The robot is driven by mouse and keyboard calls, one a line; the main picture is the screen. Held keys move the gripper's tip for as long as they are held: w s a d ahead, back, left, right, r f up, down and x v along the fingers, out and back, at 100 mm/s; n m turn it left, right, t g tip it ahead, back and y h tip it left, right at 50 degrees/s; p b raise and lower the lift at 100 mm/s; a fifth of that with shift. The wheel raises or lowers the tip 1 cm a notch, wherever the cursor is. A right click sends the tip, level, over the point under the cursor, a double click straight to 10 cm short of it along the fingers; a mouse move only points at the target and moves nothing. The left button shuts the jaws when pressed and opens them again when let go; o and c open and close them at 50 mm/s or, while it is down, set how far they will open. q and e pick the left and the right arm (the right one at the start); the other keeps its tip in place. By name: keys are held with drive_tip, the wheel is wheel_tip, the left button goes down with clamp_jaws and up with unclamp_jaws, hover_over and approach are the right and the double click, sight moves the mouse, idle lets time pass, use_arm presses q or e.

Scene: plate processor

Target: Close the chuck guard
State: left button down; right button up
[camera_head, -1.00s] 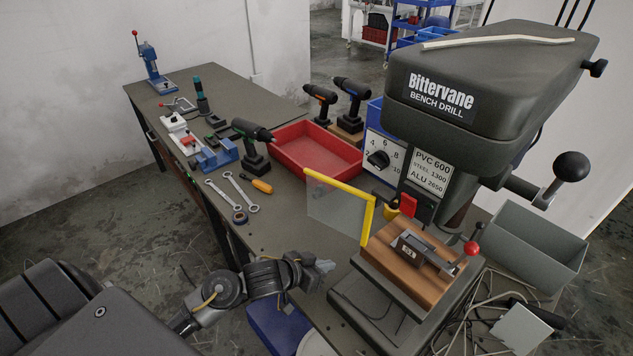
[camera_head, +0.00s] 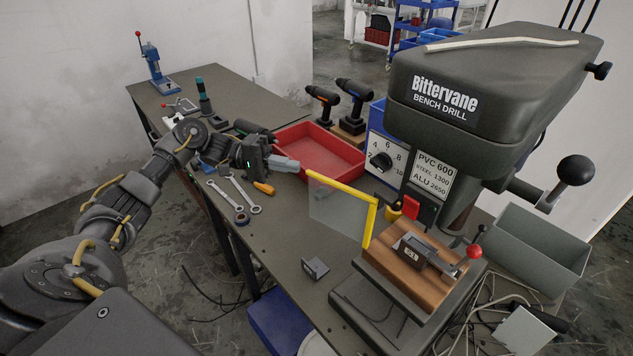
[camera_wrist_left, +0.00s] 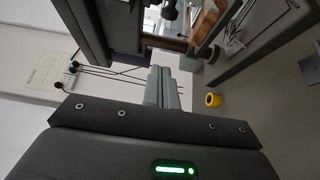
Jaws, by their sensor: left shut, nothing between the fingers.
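The chuck guard (camera_head: 338,212) is a clear panel with a yellow frame. It stands swung out to the left of the bench drill (camera_head: 480,90), beside the wooden block under the drill head. My left gripper (camera_head: 296,166) is shut and empty, just left of the guard's upper corner and in front of the red tray. A small gap seems to lie between the fingertips and the yellow frame. In the left wrist view the shut fingers (camera_wrist_left: 161,88) point toward the drill; I cannot make out the guard there. My right gripper is not in view.
A vise (camera_head: 428,252) sits on the wooden block (camera_head: 402,262) below the drill. A red tray (camera_head: 340,160), cordless drills, wrenches (camera_head: 238,192) and a screwdriver (camera_head: 264,188) lie around my left arm. A small grey bracket (camera_head: 315,268) stands on the bare front bench.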

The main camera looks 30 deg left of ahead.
use_arm(q)
drive_tip(key=s+d+p, duration=0.2)
drive_tip(key=d+p, duration=0.4)
drive_tip(key=d, duration=0.3)
drive_tip(key=shift+d, duration=0.2)
idle(0.3)
drive_tip(key=shift+p, duration=0.3)
